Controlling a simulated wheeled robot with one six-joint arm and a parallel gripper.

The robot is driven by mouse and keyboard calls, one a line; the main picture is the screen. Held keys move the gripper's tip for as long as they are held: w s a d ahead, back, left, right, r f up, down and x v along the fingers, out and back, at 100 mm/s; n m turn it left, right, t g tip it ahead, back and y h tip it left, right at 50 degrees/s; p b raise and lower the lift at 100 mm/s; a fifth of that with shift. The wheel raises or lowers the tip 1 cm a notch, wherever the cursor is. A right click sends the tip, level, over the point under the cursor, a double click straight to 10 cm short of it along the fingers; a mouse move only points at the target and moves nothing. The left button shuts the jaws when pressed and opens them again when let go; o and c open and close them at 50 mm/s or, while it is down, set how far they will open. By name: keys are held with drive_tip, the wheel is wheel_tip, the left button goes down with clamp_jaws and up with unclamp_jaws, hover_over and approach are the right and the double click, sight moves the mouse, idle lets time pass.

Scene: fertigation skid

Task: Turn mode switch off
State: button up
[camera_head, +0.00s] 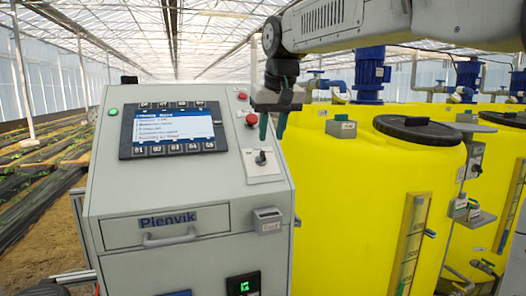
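The mode switch is probably the small dark rotary knob (261,158) on a white plate on the sloped face of the grey console (110,205). Its marking is too small to read, so I cannot tell its position. My gripper (272,134) hangs from the arm at upper right, pointing down. Its two dark green fingers are apart with nothing between them. In the picture the fingertips are a little above and right of the knob. They appear apart from it, but the depth is hard to judge.
A red mushroom button (251,119) sits close left of the fingers, partly covered. A lit screen (172,130) fills the panel's left. A small box (267,221) juts from the console's front. Yellow tanks (345,200) stand close on the right.

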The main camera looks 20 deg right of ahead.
sight(263, 153)
drive_tip(key=w+f, duration=0.1)
drive_tip(key=f, duration=0.1)
drive_tip(key=w+f, duration=0.4)
drive_tip(key=shift+a+f, duration=0.15)
drive_tip(key=shift+f, duration=0.05)
clamp_jaws()
